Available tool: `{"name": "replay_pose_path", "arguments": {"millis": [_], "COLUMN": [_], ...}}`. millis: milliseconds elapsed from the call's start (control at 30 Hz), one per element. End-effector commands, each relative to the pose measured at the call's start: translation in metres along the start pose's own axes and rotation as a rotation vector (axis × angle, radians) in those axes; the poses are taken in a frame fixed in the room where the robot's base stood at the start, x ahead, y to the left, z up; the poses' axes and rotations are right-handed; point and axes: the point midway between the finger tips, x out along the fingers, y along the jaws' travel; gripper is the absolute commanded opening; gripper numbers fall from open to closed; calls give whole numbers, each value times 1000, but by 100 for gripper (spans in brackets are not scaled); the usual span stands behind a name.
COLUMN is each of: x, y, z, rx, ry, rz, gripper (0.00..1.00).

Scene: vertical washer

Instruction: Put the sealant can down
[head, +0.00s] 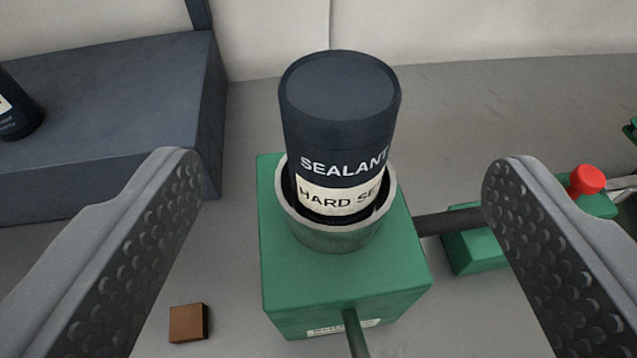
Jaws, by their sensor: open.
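My gripper (335,185) is open, with one dark studded finger on each side of the can. Both fingers are well apart from the can.
A dark blue-grey block (110,110) stands at left with another dark can (15,108) on it. A small brown cube (188,323) lies on the grey surface. At right, a dark pipe (450,222) joins green parts with a red knob (586,180). A pale wall is behind.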

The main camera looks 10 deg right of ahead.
Motion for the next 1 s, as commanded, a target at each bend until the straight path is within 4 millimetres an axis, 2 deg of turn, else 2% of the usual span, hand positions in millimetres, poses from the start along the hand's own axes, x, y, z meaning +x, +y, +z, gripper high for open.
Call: {"name": "replay_pose_path", "arguments": {"millis": [300, 367, 433, 467, 567, 600, 667, 700, 733, 767, 800, 867, 900, 967, 1000], "x": [-2, -2, -2, -2, -8, -14, -26, -37, -46, -56, -73, -99, -120, -150, -172], "y": [0, -1, -5, -6, -18, -24, -36, -45, -52, -59, -70, -86, -97, -113, -123], "z": [-1, -7, -23, -34, -87, -114, -152, -179, -197, -214, -240, -272, -295, -322, -338], "rx": [-1, -7, -22, -30, -64, -76, -86, -89, -90, -89, -88, -81, -74, -65, -61], "ry": [0, 3, 5, 10, 25, 34, 39, 48, 51, 51, 60, 64, 71, 74, 77], "rz": [0, 1, 5, 8, 22, 26, 32, 32, 30, 29, 23, 8, -6, -30, -49], "gripper": [76, 76, 76, 76, 76, 76, 76, 76, 76, 76, 76, 76, 76, 76, 76]}}
